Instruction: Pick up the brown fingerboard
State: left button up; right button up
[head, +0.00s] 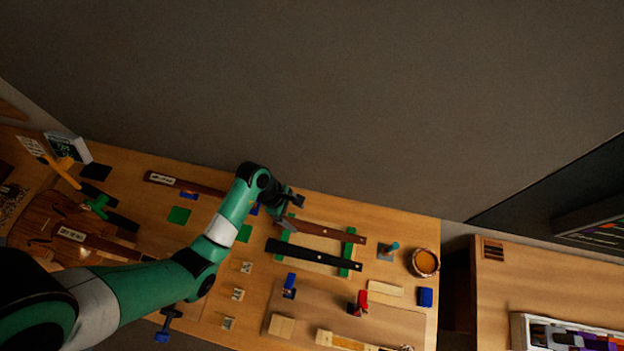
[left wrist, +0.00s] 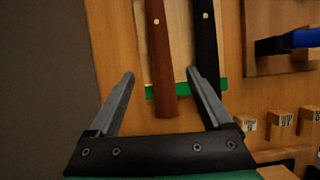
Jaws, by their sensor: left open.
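The brown fingerboard (head: 328,231) lies across a green-ended rack (head: 345,268) on the bench, and it also shows in the left wrist view (left wrist: 160,55). A black fingerboard (head: 315,257) lies beside it on the same rack, at the right in the left wrist view (left wrist: 206,45). My left gripper (head: 293,212) is at the left end of the brown fingerboard. In the left wrist view its open fingers (left wrist: 161,74) stand on either side of the brown end, with no contact visible. The right finger appears close to the black fingerboard. My right gripper is not in view.
Another long brown piece with a label (head: 185,183) lies behind my arm. A violin body (head: 45,215) is at the left. A wall is behind.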

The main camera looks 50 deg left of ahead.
aim_at(307, 227)
pick_arm(q)
jog(key=shift+x, duration=1.05)
jog(key=b+x, duration=0.1)
jog(key=x, duration=0.4)
jog(key=shift+s+b, duration=0.1)
jog(key=shift+b, duration=0.25)
grip_shut()
